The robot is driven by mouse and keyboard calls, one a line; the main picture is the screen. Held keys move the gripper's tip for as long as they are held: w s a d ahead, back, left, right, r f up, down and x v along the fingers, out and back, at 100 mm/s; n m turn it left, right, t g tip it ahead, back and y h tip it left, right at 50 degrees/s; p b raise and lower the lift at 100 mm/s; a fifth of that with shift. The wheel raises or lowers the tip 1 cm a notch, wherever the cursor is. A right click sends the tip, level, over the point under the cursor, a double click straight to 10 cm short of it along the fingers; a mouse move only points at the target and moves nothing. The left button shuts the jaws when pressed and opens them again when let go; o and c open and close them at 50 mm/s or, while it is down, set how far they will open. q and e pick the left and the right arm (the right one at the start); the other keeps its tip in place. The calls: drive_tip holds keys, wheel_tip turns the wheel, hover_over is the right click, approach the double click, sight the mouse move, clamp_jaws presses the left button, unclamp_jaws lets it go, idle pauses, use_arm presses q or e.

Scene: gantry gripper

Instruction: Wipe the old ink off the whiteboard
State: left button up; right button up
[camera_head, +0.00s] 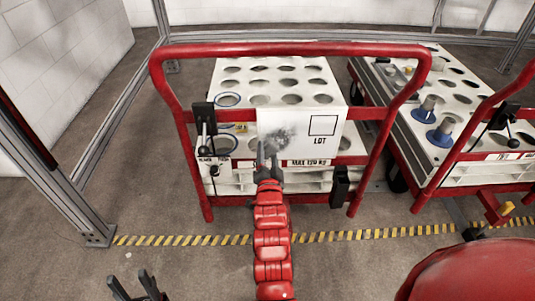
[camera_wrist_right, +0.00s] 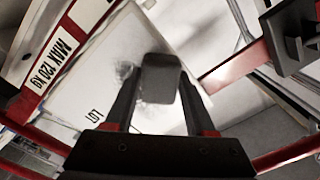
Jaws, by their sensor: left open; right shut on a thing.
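The whiteboard (camera_head: 297,149) hangs on the front of a red-framed cart, with a printed square and the word LOT on its right part. A grey ink smudge (camera_head: 279,136) is on its left part; it also shows in the right wrist view (camera_wrist_right: 125,71). My right gripper (camera_head: 268,158) is in front of the board's lower left and is shut on a dark grey block (camera_wrist_right: 161,78), likely an eraser. The block covers part of the board; I cannot tell whether it touches it. My left gripper (camera_head: 134,286) is open and empty above the floor, at the lower left.
The red cart rail (camera_head: 290,49) surrounds the board, with a white holed tray (camera_head: 316,73) behind. A black clamp lever (camera_head: 204,125) sits left of the board. A second cart (camera_head: 450,110) stands at right. A metal frame post (camera_head: 75,200) is at left. The lower-left floor is clear.

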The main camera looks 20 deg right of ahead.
sight(276, 153)
drive_tip(key=shift+b+x, duration=0.6)
drive_tip(key=shift+x, duration=0.25)
drive_tip(key=shift+s+d+r+p, duration=0.15)
drive_tip(key=shift+d+p, duration=0.4)
drive_tip(key=shift+d, duration=0.05)
drive_tip(key=shift+s+d, duration=0.25)
drive_tip(key=shift+d, duration=0.35)
drive_tip(key=shift+s+d+p, duration=0.2)
drive_tip(key=shift+d+p, duration=0.1)
drive_tip(key=shift+d, duration=0.45)
drive_tip(key=shift+s+d+p, duration=0.15)
drive_tip(key=shift+d+p, duration=0.1)
drive_tip(key=shift+d, duration=0.5)
drive_tip(key=shift+s+d+p, duration=0.15)
drive_tip(key=shift+s+d, duration=0.1)
drive_tip(key=shift+d, duration=0.55)
drive_tip(key=shift+s+d+p, duration=0.15)
drive_tip(key=shift+s+d, duration=0.1)
drive_tip(key=shift+d, duration=0.55)
